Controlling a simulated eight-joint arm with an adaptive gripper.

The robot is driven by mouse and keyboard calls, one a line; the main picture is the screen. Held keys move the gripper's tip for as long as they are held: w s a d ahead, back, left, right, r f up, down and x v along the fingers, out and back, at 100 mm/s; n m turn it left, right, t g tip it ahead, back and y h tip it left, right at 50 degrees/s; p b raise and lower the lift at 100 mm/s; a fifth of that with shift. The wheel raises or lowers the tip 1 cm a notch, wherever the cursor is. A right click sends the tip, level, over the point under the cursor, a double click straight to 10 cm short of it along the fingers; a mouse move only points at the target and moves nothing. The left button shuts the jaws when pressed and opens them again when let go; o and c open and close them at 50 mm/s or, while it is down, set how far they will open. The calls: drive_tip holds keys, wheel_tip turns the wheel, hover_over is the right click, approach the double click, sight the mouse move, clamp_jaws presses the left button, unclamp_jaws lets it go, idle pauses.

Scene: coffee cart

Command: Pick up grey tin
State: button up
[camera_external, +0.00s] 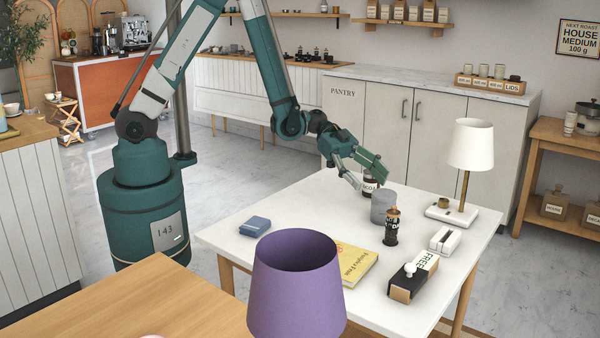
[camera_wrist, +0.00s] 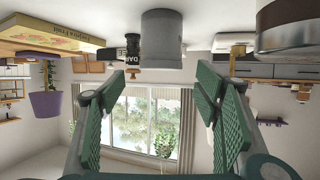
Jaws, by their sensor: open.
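The grey tin (camera_external: 382,207) is a plain cylinder standing on the white table, just in front of a dark bottle (camera_external: 391,228) as seen from my arm. In the wrist view, which looks upside down, the tin (camera_wrist: 162,40) is at top centre, beyond the fingertips and roughly in line with the gap between them. My gripper (camera_external: 370,181) is open and empty, above and slightly left of the tin in the external view. Its two green ribbed fingers spread wide in the wrist view (camera_wrist: 158,88). No contact with the tin shows.
A white lamp (camera_external: 470,145) is to the right. A yellow book (camera_external: 358,264), a blue box (camera_external: 255,226) and a black-and-white box (camera_external: 412,277) lie on the table (camera_external: 308,207). A purple shade (camera_external: 297,285) fills the foreground.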

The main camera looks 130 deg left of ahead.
sight(384, 193)
drive_tip(key=shift+x, duration=1.25)
drive_tip(key=shift+b+x, duration=0.95)
drive_tip(key=shift+x, duration=1.65)
drive_tip(key=c, duration=1.1)
drive_tip(key=shift+r, duration=0.2)
drive_tip(key=shift+r+p, duration=1.35)
drive_tip(key=shift+r, duration=3.55)
